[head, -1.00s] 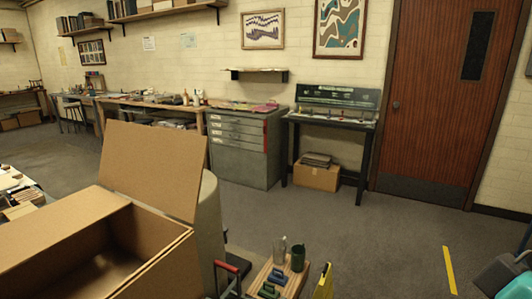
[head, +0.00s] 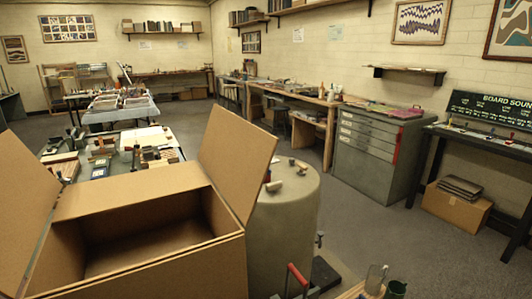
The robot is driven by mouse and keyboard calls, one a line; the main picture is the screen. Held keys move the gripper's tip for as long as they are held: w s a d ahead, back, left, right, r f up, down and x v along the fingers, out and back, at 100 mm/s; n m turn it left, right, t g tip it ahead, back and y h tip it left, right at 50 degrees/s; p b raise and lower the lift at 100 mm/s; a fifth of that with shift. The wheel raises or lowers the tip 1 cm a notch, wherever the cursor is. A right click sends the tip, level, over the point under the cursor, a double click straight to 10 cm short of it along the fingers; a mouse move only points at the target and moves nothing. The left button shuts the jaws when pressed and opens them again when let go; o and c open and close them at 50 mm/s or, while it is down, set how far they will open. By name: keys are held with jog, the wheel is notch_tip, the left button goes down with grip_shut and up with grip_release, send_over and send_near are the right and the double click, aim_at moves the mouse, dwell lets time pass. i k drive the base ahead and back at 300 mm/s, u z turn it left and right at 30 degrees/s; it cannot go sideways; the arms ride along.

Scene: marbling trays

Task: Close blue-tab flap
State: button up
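A large open cardboard box (head: 205,284) stands close in front at the lower left in the head view. One flap (head: 238,165) stands up and leans outward at its right side. Another flap (head: 25,215) stands up at its left side and is partly cut off by the picture edge. A flat cardboard panel (head: 130,190) runs along the far side; I cannot tell whether it is a flap or the wall. The inside looks empty where it shows. No blue tab is visible on any panel, so I cannot tell which flap bears it. My gripper is not in view.
A grey drum (head: 285,230) with small items on top stands right beside the right flap. A table with blocks and tools (head: 100,165) is behind the box. A red handle (head: 298,275) and cups (head: 376,280) are at the bottom. Open floor (head: 400,250) lies to the right.

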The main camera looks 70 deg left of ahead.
aim_at(237, 155)
jog(key=u, duration=0.05)
jog(key=i, duration=3.05)
jog(key=u, duration=3.25)
jog(key=i, duration=0.4)
jog(key=u, duration=0.1)
